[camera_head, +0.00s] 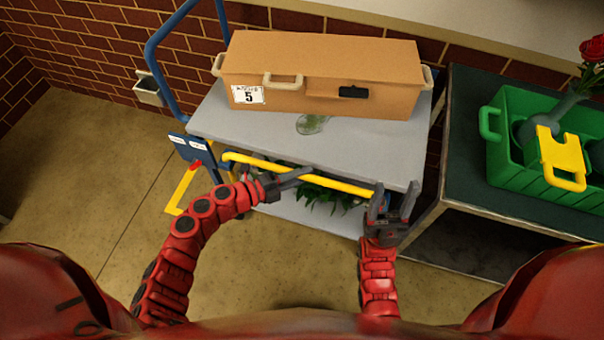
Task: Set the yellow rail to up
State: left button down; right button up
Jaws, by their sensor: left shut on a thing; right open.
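The yellow rail (335,184) runs along the near side of a grey two-tier cart (215,122), close to the edge of its top shelf. Its left end curves near a blue sign plate (190,148) with a small red part below. My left gripper (298,175) is shut on the yellow rail, left of its middle. My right gripper (383,198) is open at the rail's right end, its fingers pointing away from me. Whether the rail touches the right fingers is hard to tell.
A cardboard box (320,75) labelled 5 and a clear glass piece (312,124) are on the cart's top. Green leaves (325,192) show below. At right, a dark table (465,160) holds a green crate (497,155) with a vase and yellow handled piece (561,153). Floor at left is clear.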

pick_arm(q)
notch_tip(320, 180, up, 14)
jog(key=p, duration=0.7)
jog(key=shift+f, duration=0.25)
jog(key=shift+w, duration=0.1)
jog(key=c, duration=0.7)
grip_release()
jog(key=shift+r, duration=0.1)
jog(key=shift+a, duration=0.1)
